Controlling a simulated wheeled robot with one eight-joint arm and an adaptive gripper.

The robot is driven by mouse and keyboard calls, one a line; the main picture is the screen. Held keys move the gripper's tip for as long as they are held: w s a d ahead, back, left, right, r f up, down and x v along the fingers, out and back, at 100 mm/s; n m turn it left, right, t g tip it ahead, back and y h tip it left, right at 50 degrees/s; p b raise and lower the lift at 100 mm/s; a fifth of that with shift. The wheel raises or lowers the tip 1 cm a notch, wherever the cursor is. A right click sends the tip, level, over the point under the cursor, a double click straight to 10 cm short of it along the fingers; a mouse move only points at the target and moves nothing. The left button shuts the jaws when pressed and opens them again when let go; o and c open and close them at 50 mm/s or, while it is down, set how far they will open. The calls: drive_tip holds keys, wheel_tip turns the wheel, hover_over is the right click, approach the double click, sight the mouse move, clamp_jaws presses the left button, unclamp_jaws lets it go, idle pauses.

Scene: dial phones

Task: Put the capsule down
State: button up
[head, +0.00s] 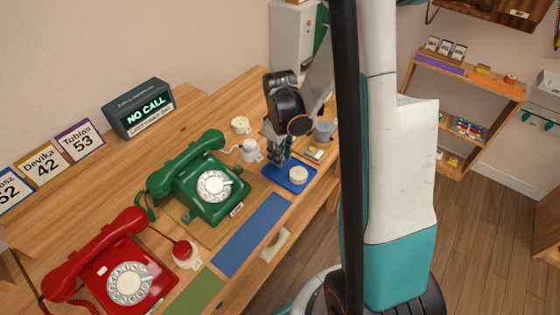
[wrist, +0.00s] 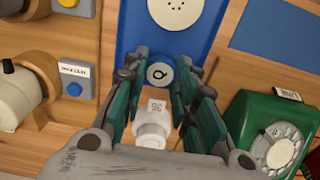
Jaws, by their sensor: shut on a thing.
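A small pale grey round capsule (wrist: 159,74) with a dark mark on its face shows between my fingertips in the wrist view. My gripper (wrist: 160,78) is shut on it, over the near end of the blue tray (wrist: 130,32). In the head view my gripper (head: 279,157) is at the tray's left end, and the capsule is hidden by the fingers. Whether the capsule touches the tray I cannot tell. The blue tray (head: 273,181) also holds a cream disc (head: 298,174), which shows small holes in the wrist view (wrist: 181,12).
A red phone (head: 115,270) is at the left. The blue mat (head: 250,234) is bare.

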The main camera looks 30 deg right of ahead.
drive_tip(key=shift+f+b, duration=0.3)
drive_tip(key=shift+f, duration=0.95)
drive_tip(key=shift+f, duration=0.15)
drive_tip(key=o, duration=0.8)
wheel_tip(320, 180, up, 12)
drive_tip(key=p, duration=0.4)
